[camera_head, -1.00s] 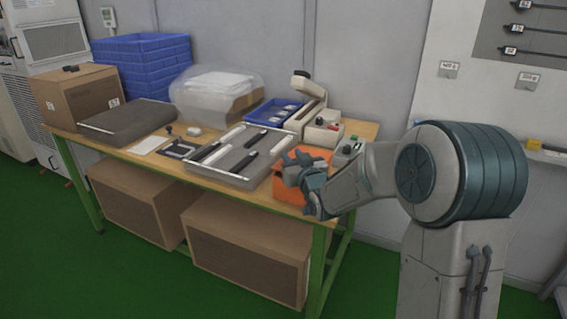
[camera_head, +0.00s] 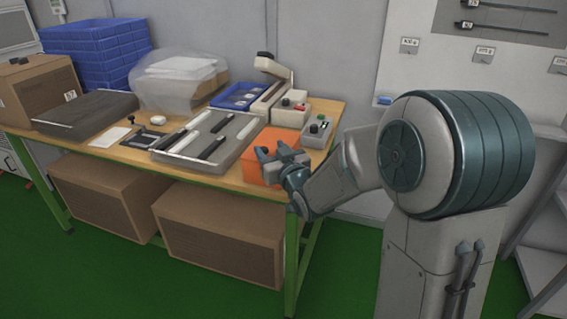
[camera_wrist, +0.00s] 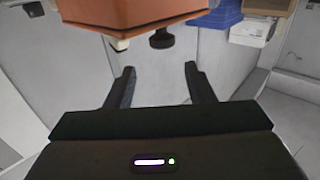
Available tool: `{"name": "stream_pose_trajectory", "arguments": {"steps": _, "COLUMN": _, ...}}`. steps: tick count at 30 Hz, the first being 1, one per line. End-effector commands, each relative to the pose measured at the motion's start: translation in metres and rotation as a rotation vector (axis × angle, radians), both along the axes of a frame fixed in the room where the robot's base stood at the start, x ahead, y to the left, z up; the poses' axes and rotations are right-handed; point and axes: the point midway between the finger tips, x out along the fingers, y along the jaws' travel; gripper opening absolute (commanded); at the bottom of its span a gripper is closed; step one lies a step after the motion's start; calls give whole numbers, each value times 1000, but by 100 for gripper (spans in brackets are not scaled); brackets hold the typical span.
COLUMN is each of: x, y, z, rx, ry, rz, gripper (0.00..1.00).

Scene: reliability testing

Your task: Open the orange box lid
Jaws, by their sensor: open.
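The orange box (camera_head: 258,168) stands at the right front end of the table, partly hidden behind my gripper (camera_head: 275,163). In the wrist view the orange box (camera_wrist: 135,14) fills the top edge, cut off by the frame. A dark round knob (camera_wrist: 162,39) and a small pale piece (camera_wrist: 120,44) show just below it there. My gripper (camera_wrist: 159,72) is open, with nothing between its two fingers. The box lies beyond the fingertips in that view, and I see no contact. I cannot tell how the lid stands.
The wooden table (camera_head: 110,151) also holds a grey tray (camera_head: 165,158) with black and white bars, left of the box. A control box with knobs (camera_head: 318,131) stands close behind the orange box. Cardboard boxes (camera_head: 220,235) sit under the table. Green floor is clear in front.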

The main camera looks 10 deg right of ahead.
Motion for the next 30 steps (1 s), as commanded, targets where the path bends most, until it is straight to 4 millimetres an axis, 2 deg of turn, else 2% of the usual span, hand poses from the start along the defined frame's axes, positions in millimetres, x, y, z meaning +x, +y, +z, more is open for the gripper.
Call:
{"name": "stream_pose_trajectory", "arguments": {"steps": 1, "x": -11, "y": -5, "z": 1, "rx": -2, "ry": -1, "rz": -2, "gripper": 49}}
{"name": "stream_pose_trajectory", "arguments": {"steps": 6, "x": -42, "y": -16, "z": 0, "rx": -1, "ry": 0, "rz": -2, "gripper": 49}}
{"name": "stream_pose_trajectory", "arguments": {"steps": 12, "x": -62, "y": -24, "z": 0, "rx": -1, "ry": -1, "rz": -3, "gripper": 49}}
{"name": "stream_pose_trajectory", "arguments": {"steps": 25, "x": -66, "y": -26, "z": 1, "rx": 0, "ry": 1, "rz": -3, "gripper": 49}}
{"name": "stream_pose_trajectory", "arguments": {"steps": 30, "x": -68, "y": -32, "z": 10, "rx": -43, "ry": 66, "rz": -39, "gripper": 49}}
